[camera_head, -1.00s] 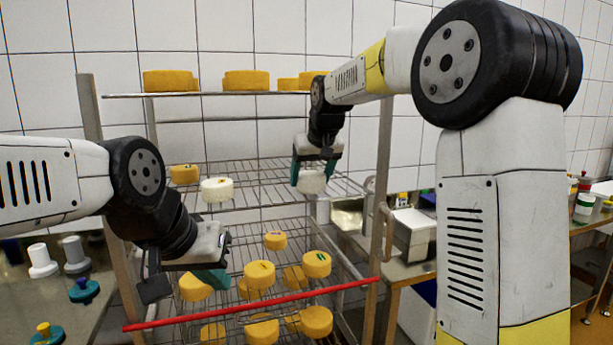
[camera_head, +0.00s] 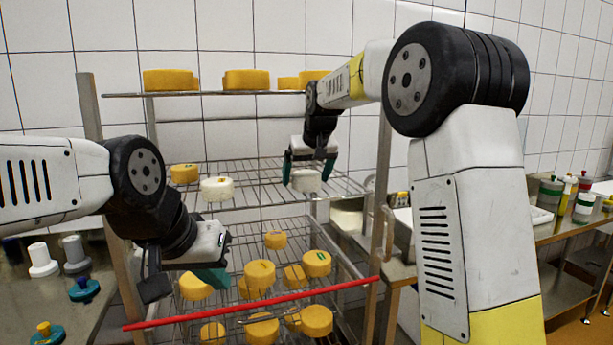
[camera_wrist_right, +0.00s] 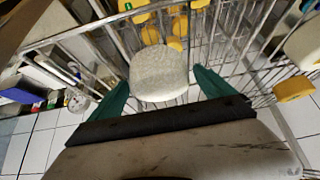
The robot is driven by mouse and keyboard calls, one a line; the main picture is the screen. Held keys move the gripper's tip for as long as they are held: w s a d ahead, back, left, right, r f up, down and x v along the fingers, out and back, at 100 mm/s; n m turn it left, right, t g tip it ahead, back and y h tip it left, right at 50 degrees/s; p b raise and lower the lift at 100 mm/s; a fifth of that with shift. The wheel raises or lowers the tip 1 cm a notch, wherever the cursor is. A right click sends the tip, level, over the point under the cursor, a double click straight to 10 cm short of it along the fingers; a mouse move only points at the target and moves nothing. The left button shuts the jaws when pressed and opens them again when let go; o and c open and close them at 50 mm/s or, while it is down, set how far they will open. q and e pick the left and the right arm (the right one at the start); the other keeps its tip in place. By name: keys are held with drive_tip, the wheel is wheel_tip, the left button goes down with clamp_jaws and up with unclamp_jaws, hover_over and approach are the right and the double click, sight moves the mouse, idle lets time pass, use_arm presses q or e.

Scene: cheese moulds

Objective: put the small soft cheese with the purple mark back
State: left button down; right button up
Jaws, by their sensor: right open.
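A small white cheese (camera_head: 306,182) is at the right part of the middle rack shelf (camera_head: 262,172). My right gripper (camera_head: 307,172) is open around it, one teal finger on each side. In the right wrist view the white cheese (camera_wrist_right: 160,75) sits between the spread fingers, with gaps beside it. No purple mark shows on it. A second white cheese (camera_head: 216,189) stands on the same shelf to the left; its top mark is too small to read. My left gripper (camera_head: 208,274) hangs in front of the lower shelf at the left; its jaw opening is not clear.
Yellow cheeses stand on the top shelf (camera_head: 215,93) and several on the lower shelves. A yellow cheese (camera_head: 184,174) is behind the second white one. A red bar (camera_head: 250,304) crosses the rack's front. Counters with containers flank the rack.

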drive_tip(key=shift+r, duration=0.25)
drive_tip(key=s+d+r, duration=0.6)
drive_tip(key=s+d, duration=0.1)
drive_tip(key=s, duration=0.3)
drive_tip(key=s+d+f+m, duration=0.1)
drive_tip(key=s+f, duration=0.3)
drive_tip(key=s, duration=0.4)
drive_tip(key=s+d+f+m, duration=0.1)
drive_tip(key=s+d+f, duration=0.2)
drive_tip(key=s, duration=0.6)
drive_tip(key=s+d+f+m, duration=0.1)
drive_tip(key=s+d+f, duration=0.2)
drive_tip(key=s+f, duration=0.3)
drive_tip(key=s, duration=0.3)
drive_tip(key=shift+d, duration=0.25)
